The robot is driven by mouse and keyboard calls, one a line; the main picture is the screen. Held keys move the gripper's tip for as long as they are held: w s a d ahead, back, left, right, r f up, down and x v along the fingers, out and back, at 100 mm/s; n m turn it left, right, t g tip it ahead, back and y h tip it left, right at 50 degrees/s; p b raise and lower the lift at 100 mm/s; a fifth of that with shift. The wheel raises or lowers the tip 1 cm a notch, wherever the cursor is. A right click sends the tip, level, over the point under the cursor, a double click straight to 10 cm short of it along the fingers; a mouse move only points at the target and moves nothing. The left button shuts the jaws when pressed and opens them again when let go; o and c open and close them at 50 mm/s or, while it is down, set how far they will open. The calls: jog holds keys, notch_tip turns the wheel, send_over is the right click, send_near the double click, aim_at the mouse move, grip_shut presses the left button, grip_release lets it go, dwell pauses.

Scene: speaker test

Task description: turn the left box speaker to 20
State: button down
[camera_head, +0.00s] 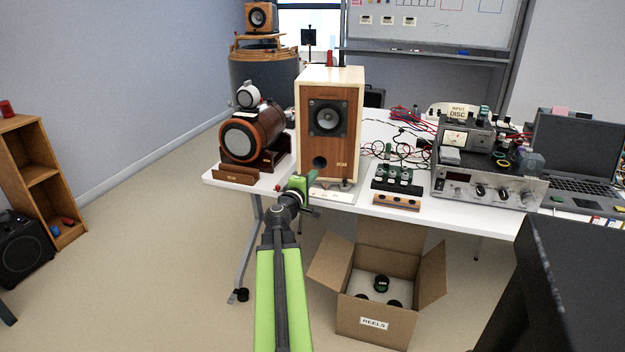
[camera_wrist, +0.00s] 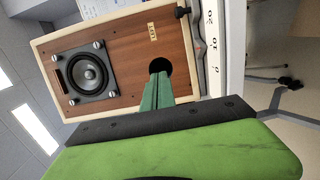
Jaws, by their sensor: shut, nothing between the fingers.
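The box speaker (camera_head: 347,95) stands on the white table, with a cream cabinet, a wood front, a round grey cone and a dark port below. My gripper (camera_head: 298,182) is shut and empty, in front of the speaker's lower left. In the wrist view its green fingertips (camera_wrist: 160,88) overlap the port's edge; I cannot tell whether they touch.
A brown barrel speaker (camera_head: 270,132) with a white ball-shaped one (camera_head: 248,95) on top stands left of the box speaker. Right of it are a small knob unit (camera_head: 397,180), a silver amplifier (camera_head: 485,190) and a laptop (camera_head: 580,145). An open carton (camera_head: 375,322) stands on the floor.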

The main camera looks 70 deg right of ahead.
aim_at(331, 164)
jog(key=d, duration=0.8)
jog(key=shift+d, duration=0.25)
jog(key=shift+s, duration=0.1)
jog(key=shift+s+d, duration=0.15)
jog(key=shift+s, duration=0.55)
jog(key=shift+s+d, duration=0.1)
jog(key=shift+s, duration=0.6)
